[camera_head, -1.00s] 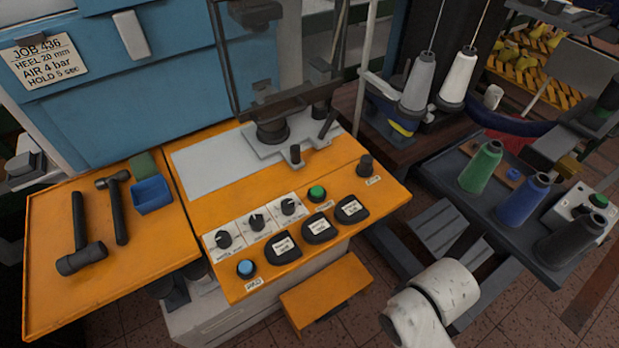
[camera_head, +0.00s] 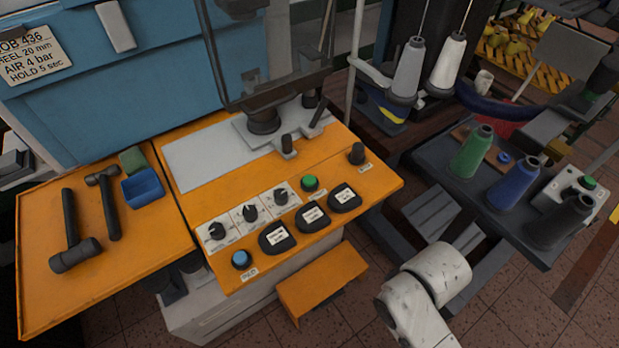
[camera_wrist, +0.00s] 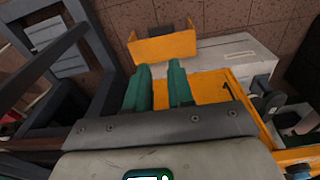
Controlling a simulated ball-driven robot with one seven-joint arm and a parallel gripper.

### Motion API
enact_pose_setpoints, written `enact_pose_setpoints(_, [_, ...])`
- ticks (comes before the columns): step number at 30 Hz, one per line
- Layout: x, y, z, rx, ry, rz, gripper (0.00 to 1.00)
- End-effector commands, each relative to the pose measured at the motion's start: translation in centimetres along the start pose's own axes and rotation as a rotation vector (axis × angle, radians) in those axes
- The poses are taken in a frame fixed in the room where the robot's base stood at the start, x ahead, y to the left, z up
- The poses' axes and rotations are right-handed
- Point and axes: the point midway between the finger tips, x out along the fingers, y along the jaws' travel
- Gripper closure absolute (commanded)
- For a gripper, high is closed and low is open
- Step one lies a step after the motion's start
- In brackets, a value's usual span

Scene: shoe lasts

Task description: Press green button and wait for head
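The green button (camera_head: 310,183) is on the orange control panel (camera_head: 370,185) of the blue machine, right of a row of dials. A second green button (camera_head: 587,182) sits on a grey box at the right. A dark round part (camera_head: 264,121), possibly the machine's head, stands on a grey plate behind the panel, under a dark see-through guard (camera_head: 265,50). My gripper (camera_wrist: 159,68) shows in the wrist view with its two green fingers apart and nothing between them. It points toward the orange step and the machine's grey base, and no button is clear there. The head view does not show my fingers.
Two hammers (camera_head: 110,205) and a blue tray (camera_head: 143,187) lie on the left orange shelf. A blue button (camera_head: 241,259) and black pads (camera_head: 277,238) are on the panel. An orange step (camera_head: 322,280) juts out below. Thread cones (camera_head: 472,152) stand on a dark table at right.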

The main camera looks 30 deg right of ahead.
Motion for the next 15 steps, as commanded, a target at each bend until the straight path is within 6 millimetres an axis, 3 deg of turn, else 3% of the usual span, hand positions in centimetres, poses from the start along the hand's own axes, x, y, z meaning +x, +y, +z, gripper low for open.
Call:
enact_pose_setpoints(6, [0.0, 0.0, -0.01, 0.0, 0.0, 0.0, 0.99])
enact_pose_setpoints(15, [0.0, 0.0, 0.0, 0.0, 0.0, 0.0, 1.0])
